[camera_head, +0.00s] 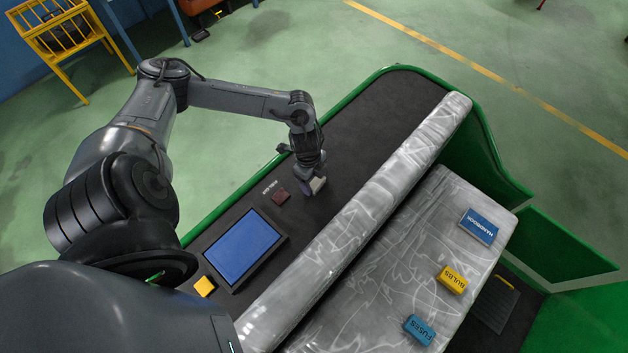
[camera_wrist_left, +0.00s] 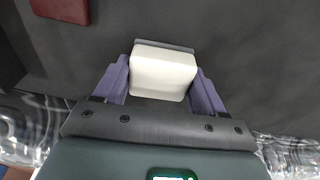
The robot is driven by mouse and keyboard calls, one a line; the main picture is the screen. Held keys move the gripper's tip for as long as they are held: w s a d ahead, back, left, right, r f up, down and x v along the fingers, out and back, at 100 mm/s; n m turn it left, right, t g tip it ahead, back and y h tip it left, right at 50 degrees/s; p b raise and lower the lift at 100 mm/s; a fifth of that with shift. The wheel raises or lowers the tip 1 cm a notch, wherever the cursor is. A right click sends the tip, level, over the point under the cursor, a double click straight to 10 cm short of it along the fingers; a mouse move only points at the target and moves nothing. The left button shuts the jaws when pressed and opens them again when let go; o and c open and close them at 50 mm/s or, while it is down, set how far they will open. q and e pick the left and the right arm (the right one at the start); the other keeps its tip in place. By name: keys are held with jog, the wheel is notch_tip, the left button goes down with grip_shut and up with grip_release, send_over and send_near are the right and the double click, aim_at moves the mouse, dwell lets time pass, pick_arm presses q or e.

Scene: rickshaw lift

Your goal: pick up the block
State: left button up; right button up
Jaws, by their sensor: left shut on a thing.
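A white block (camera_wrist_left: 163,72) sits between the two purple fingers of my left gripper (camera_wrist_left: 161,80) in the left wrist view, with a finger against each side. In the head view the pale block (camera_head: 318,184) shows at the tip of my left gripper (camera_head: 311,186), over the dark shelf behind the seat back. The gripper is shut on the block. I cannot tell whether the block touches the shelf or is just above it. My right gripper is not in view.
A dark red block (camera_head: 281,195) lies left of the gripper on the dark shelf (camera_head: 372,125). A blue-topped tray (camera_head: 243,246) and a yellow block (camera_head: 204,286) lie nearer. The grey seat (camera_head: 405,260) holds boxes marked HANDBOOK (camera_head: 478,227), BULBS (camera_head: 451,280) and FUSES (camera_head: 419,330).

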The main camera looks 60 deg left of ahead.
aim_at(315, 179)
pick_arm(q)
jog(key=shift+r, duration=0.1)
notch_tip(315, 179, up, 10)
jog(key=shift+f, duration=0.1)
dwell(0.4)
jog(key=o, duration=0.4)
jog(key=shift+c, duration=1.4)
jog(key=shift+w, duration=0.1)
